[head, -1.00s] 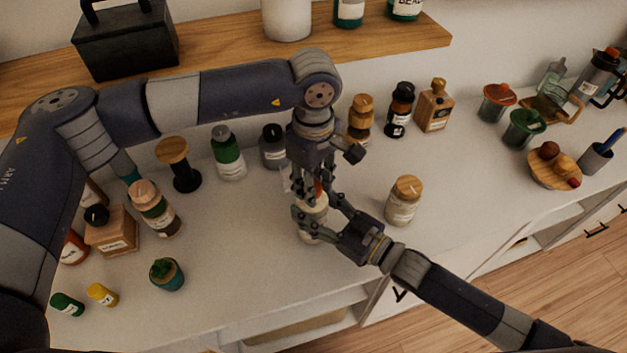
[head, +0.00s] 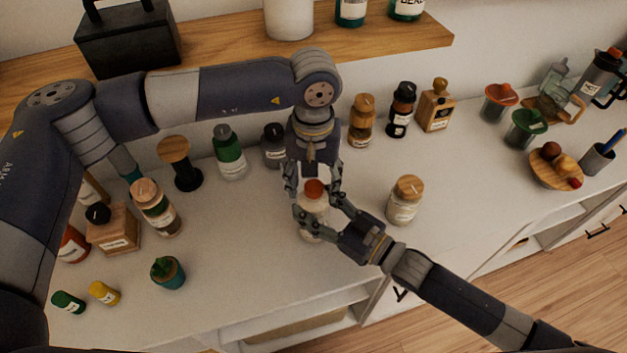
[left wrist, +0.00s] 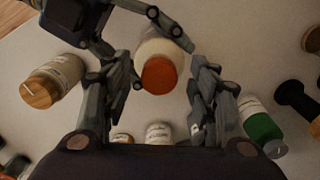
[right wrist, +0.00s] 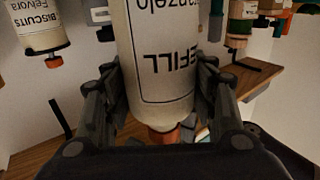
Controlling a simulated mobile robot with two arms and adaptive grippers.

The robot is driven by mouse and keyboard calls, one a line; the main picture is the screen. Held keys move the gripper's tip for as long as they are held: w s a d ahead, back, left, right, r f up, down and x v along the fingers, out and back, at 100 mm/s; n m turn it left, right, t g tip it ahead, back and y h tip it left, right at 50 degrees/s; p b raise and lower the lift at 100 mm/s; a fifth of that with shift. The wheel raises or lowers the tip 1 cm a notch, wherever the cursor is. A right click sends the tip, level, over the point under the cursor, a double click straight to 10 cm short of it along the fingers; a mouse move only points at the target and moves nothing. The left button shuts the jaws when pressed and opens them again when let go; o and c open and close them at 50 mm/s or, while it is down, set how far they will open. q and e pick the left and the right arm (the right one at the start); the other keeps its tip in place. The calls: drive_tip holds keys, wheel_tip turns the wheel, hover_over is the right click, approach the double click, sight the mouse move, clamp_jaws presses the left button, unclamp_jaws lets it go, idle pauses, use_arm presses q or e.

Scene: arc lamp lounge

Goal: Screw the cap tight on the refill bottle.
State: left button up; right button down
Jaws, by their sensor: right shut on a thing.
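The refill bottle (head: 313,220) is a cream bottle standing upright near the counter's front, with an orange-red cap (head: 314,188) on its top. Its label, reading "REFILL", fills the right wrist view (right wrist: 170,60). My right gripper (head: 318,218) is shut around the bottle's body from the front right. My left gripper (head: 312,182) points down from above, with its fingers spread on either side of the cap. In the left wrist view the cap (left wrist: 159,75) lies between the open fingers, with a gap on both sides. I cannot tell whether the cap sits fully down.
A jar with a wooden lid (head: 404,202) stands right of the bottle. Several bottles line the back, including a green one (head: 229,155). A small teal pot (head: 167,272) stands front left. The counter between pot and bottle is clear.

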use_arm(q)
wheel_tip(320, 180, up, 12)
idle(0.6)
use_arm(e)
drive_tip(key=c, duration=0.6)
unclamp_jaws()
drive_tip(key=v, duration=1.2)
drive_tip(key=shift+s, duration=0.1)
